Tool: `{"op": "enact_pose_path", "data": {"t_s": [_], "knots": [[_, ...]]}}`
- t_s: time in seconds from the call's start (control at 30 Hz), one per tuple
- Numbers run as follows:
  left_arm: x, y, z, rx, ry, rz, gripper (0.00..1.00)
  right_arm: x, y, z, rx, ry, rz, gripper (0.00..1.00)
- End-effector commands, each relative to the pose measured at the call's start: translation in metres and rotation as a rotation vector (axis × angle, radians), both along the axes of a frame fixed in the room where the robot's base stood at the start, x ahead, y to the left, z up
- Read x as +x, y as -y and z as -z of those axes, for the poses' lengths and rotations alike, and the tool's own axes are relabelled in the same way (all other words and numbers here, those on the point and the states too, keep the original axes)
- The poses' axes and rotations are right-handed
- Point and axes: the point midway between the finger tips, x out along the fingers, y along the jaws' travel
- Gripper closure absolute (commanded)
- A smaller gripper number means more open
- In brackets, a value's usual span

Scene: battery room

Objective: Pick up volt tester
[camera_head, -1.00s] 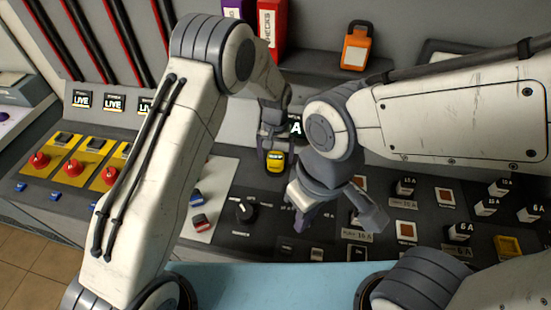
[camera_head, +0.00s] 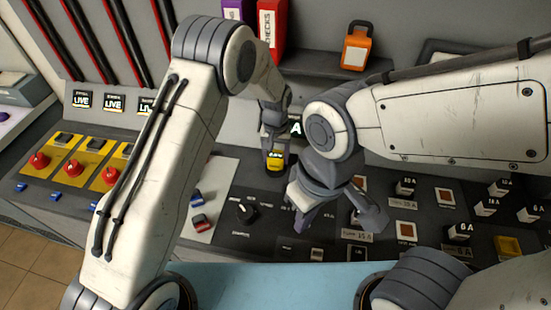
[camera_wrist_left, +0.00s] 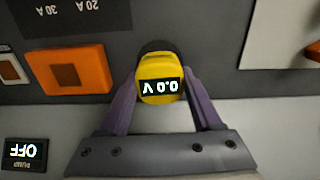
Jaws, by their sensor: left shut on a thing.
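The volt tester is a small yellow device (camera_head: 276,162) with a dark display reading 0.0 V. In the head view it is at the middle of the panel, between the fingers of my left gripper (camera_head: 275,155). In the left wrist view the yellow tester (camera_wrist_left: 160,88) sits between the two purple fingers, one on each side, and the left gripper (camera_wrist_left: 162,95) is shut on it. Whether its base touches the panel is hard to tell. My right gripper (camera_head: 338,217) is lower and to the right over the panel, with its fingers spread apart and nothing visible between them.
A black rotary knob (camera_head: 246,209) stands just left of my right gripper. Several small labelled blocks stand on the right of the panel. Red knobs on yellow plates (camera_head: 73,167) are at the left. An orange lantern-like item (camera_head: 356,48) stands on the back shelf.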

Motion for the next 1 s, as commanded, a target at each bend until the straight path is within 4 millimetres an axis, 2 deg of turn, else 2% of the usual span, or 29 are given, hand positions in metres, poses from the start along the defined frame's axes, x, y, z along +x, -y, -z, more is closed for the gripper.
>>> {"op": "enact_pose_path", "data": {"t_s": [0.23, 0.6, 0.8, 1.0], "knots": [[0.0, 0.004, -0.035, -0.003, 0.006, 0.003, 0.99, 0.0, 0.0, 0.018, 0.0, 0.0, -0.001, 1.0], [-0.025, 0.082, -0.082, -0.003, 0.004, 0.004, 0.99, 0.0, 0.0, 0.039, 0.0, 0.0, -0.001, 1.0], [-0.033, 0.106, -0.098, -0.001, 0.003, 0.002, 0.99, 0.0, 0.0, 0.043, 0.0, 0.0, -0.001, 1.0], [-0.035, 0.112, -0.104, -0.001, 0.002, -0.001, 0.99, 0.0, 0.0, 0.043, 0.0, 0.0, -0.001, 1.0]]}}
